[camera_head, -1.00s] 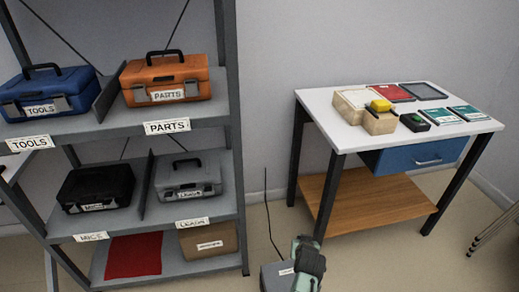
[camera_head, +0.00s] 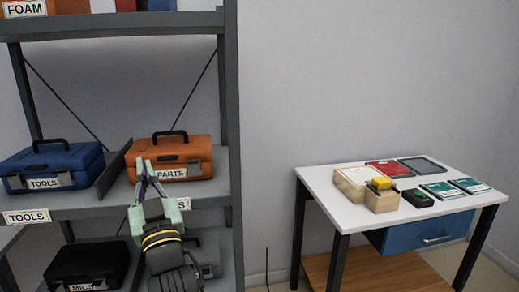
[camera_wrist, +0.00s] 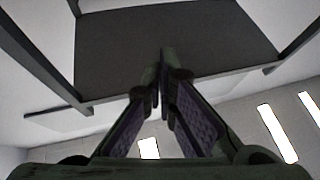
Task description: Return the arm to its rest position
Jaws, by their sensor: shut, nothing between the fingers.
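My gripper (camera_head: 146,172) is raised in front of the shelf rack in the head view, with its fingers pointing up. The fingertips are together and nothing is held. They overlap the front of the orange PARTS case (camera_head: 190,150) in the picture; I cannot tell how far apart they are in depth. My arm hides part of the PARTS shelf label and part of the grey case (camera_head: 207,252) below. In the wrist view the closed fingers (camera_wrist: 160,60) point up towards a dark flat panel (camera_wrist: 180,35).
The blue TOOLS case (camera_head: 52,167) stands left of the orange case, and the black MICS case (camera_head: 88,265) is below. A grey upright (camera_head: 233,120) bounds the rack on the right. A white-topped table (camera_head: 330,188) with small boxes stands right; bare wall lies between.

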